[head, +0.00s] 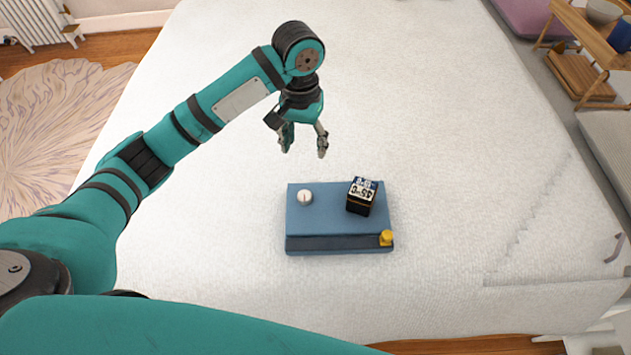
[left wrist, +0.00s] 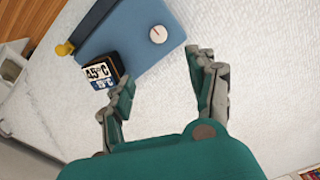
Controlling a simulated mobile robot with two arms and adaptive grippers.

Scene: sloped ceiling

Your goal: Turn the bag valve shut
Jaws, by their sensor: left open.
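A flat blue bag-like block (head: 325,222) lies on the white quilted surface, with a dark band along its near side. A white round knob (head: 305,197) with a thin line across it sits on its upper left; I take it for the valve. It also shows in the left wrist view (left wrist: 158,34). A yellow knob (head: 386,238) is at the block's near right corner. My left gripper (head: 304,148) is open and empty, beyond the block and above the surface, apart from the knob. In the left wrist view its fingers (left wrist: 160,68) point toward the block. My right gripper is not seen.
A small black box (head: 361,199) with a temperature display stands on the block, right of the white knob. The white surface (head: 450,140) around the block is clear. A wooden shelf unit (head: 590,35) stands at the far right, a radiator (head: 30,22) at the far left.

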